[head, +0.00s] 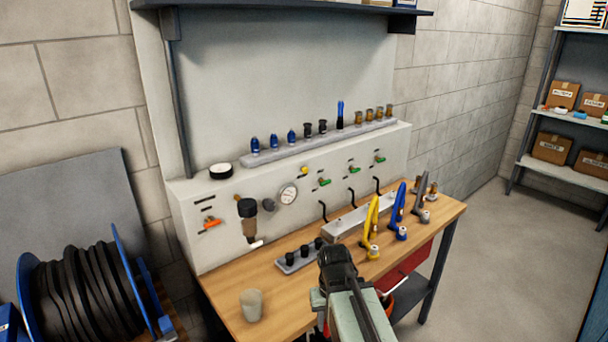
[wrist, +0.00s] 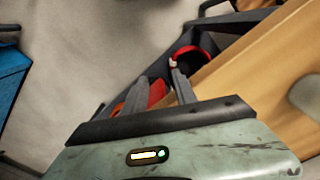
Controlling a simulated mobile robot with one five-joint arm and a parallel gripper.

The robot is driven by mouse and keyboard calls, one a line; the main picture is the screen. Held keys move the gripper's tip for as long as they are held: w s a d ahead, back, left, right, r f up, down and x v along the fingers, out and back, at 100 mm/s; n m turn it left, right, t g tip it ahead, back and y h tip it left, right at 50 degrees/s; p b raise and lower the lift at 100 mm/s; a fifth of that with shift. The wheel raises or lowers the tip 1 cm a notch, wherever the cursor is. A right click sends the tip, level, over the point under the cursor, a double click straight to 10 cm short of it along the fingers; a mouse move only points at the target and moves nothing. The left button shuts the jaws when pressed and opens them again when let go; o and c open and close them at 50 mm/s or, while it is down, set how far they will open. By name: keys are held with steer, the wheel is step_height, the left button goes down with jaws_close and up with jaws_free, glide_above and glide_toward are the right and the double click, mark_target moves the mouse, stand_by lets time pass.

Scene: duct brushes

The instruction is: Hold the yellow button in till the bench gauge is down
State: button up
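The yellow button (head: 304,171) is a small round knob on the front of the grey bench panel. The bench gauge (head: 288,194) is a round white dial just below and left of it; its needle is too small to read. My gripper (head: 337,262) is in front of the bench, below and right of the button and well apart from it. In the wrist view my gripper's two dark fingers (wrist: 160,82) stand apart with nothing held between them. The button and gauge are not in the wrist view.
Yellow (head: 371,222), blue (head: 398,212) and grey tools stand on the right of the wooden bench (head: 225,293). A beige cup (head: 251,305) and a small rack of black fittings (head: 299,258) are on it. A hose reel (head: 75,285) stands left.

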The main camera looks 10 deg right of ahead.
jaws_close()
steer(key=shift+d, duration=0.15)
stand_by(1.5)
